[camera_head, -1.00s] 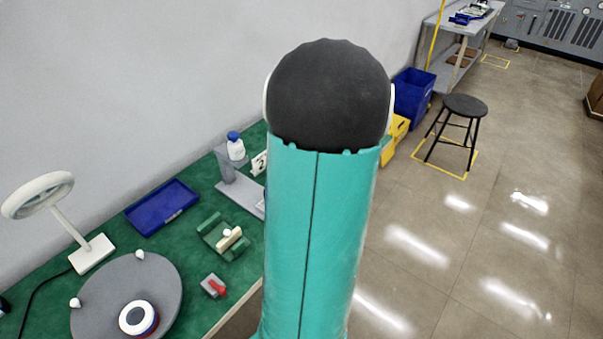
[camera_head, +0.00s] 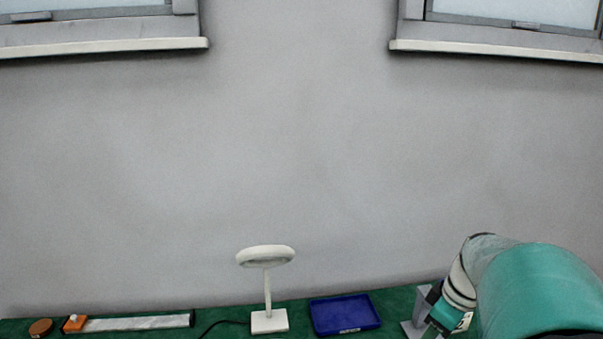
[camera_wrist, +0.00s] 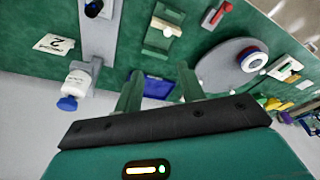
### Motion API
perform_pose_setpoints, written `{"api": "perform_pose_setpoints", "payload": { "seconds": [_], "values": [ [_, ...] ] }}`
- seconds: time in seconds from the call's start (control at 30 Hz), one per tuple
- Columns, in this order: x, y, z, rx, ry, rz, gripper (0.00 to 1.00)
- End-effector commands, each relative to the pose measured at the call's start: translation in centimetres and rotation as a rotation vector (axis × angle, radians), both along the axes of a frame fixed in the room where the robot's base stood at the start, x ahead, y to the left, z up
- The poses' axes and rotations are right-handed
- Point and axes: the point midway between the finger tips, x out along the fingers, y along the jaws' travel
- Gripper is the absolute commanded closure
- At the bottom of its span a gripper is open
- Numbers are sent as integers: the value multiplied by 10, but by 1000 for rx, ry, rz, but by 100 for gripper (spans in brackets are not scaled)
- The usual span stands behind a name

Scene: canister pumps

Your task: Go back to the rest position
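My gripper shows in the wrist view (camera_wrist: 158,80) as two green fingers set apart, with a gap between them. It is open, and I see nothing held between the fingers. In the head view my teal arm bends down at the lower right. Its wrist end is low over the green bench beside a grey stand (camera_head: 420,300), and the fingertips are hidden or cut off there.
The wrist view shows a white bottle with a blue cap (camera_wrist: 77,84), a "2" card (camera_wrist: 54,44), a green cradle (camera_wrist: 157,35), a red-handled block (camera_wrist: 216,14) and a grey turntable (camera_wrist: 215,70). A ring lamp (camera_head: 268,290) and blue tray (camera_head: 344,315) stand on the bench.

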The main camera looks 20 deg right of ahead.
Motion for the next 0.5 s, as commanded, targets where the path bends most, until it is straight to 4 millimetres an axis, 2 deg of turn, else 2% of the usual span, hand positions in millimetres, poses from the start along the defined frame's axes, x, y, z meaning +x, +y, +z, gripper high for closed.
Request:
{"api": "perform_pose_setpoints", "payload": {
  "seconds": [0.03,0.23,0.37,0.5],
  "values": [
    [9,26,9,-19,-2,-10,61],
    [20,110,31,-59,-31,-117,61],
    [17,161,41,-65,-75,-188,61],
    [5,210,48,-47,-140,-260,61]
  ]
}}
